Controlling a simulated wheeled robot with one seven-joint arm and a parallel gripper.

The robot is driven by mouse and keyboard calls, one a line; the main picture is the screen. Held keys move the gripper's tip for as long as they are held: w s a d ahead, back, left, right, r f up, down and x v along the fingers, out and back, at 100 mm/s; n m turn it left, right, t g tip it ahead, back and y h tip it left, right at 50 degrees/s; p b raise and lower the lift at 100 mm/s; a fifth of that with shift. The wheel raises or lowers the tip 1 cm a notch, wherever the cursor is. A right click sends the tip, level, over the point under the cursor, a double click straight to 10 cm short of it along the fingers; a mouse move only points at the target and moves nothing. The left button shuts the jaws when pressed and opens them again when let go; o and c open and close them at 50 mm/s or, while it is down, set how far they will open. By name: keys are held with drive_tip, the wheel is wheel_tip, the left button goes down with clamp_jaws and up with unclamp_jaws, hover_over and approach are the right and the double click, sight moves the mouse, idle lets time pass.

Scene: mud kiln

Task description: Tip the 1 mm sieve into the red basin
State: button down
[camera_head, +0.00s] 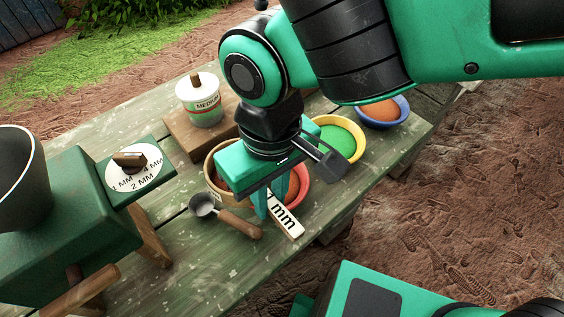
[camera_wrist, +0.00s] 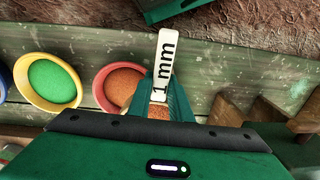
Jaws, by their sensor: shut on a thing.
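My gripper (camera_head: 276,206) is shut on the 1 mm sieve's pale handle (camera_head: 287,221), which is lettered "mm" in the head view. In the wrist view the handle (camera_wrist: 164,60) reads "1 mm" and sticks out past the fingers (camera_wrist: 172,100). A tan round rim (camera_head: 209,168) with reddish-brown material shows left of the gripper; it looks like the sieve's, though my gripper hides most of it. The red basin (camera_head: 305,183) is just right of my gripper, partly hidden. In the wrist view the red basin (camera_wrist: 98,88) holds orange-brown material, left of the fingers.
A yellow basin (camera_head: 359,146) with green material and a blue basin (camera_head: 404,112) with orange material stand farther right. A jar marked "MEDIUM" (camera_head: 205,112) stands on a wooden block. A scoop (camera_head: 238,224) lies near the front. A green mill (camera_head: 62,232) is at left.

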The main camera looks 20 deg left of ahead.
drive_tip(key=g+y, duration=0.1)
drive_tip(key=f+g, duration=0.1)
drive_tip(key=g, duration=0.1)
drive_tip(key=f+g+y, duration=0.1)
drive_tip(key=shift+w+d+y, duration=0.15)
drive_tip(key=shift+w+y, duration=0.05)
drive_tip(key=shift+y, duration=0.1)
drive_tip(key=shift+w+d+f+g+y, duration=0.15)
drive_tip(key=shift+f+g+y, duration=0.25)
drive_tip(key=shift+g, duration=0.7)
drive_tip(key=w+g+y, duration=0.1)
drive_tip(key=g, duration=0.1)
drive_tip(key=d+g+y, duration=0.1)
drive_tip(key=g, duration=0.1)
drive_tip(key=w+g+y, duration=0.1)
drive_tip(key=g, duration=0.1)
drive_tip(key=shift+w+d+y, duration=0.15)
drive_tip(key=shift+w+y, duration=0.15)
drive_tip(key=shift+r, duration=0.1)
